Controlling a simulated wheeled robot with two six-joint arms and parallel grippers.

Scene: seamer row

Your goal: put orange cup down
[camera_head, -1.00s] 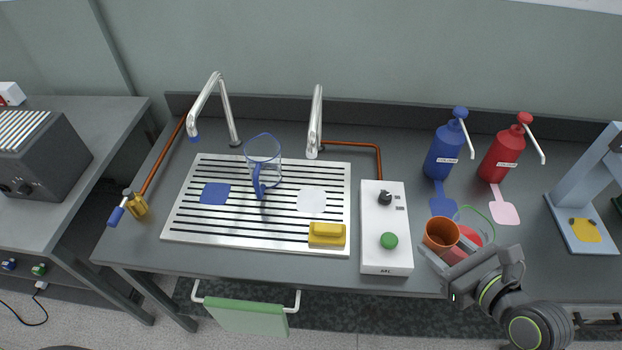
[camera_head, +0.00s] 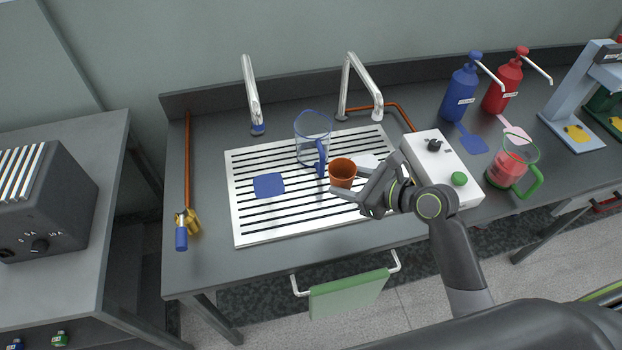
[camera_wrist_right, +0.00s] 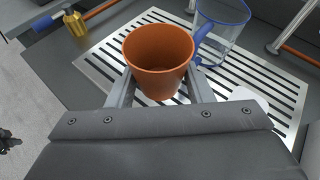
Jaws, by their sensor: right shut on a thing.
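The orange cup (camera_head: 342,172) is upright over the slotted metal drain board (camera_head: 257,228). It also shows in the right wrist view (camera_wrist_right: 158,62), between the two fingers. My right gripper (camera_head: 348,190) is shut on the cup from its near side. I cannot tell whether the cup's base touches the board. My left gripper is not in view.
A clear jug with blue rim (camera_head: 312,140) stands on the board just behind the cup. A blue patch (camera_head: 269,185) lies on the board's left part. A white control box (camera_head: 440,160) is on the right, with a green-handled jug (camera_head: 508,165) beyond it. Two taps rise behind.

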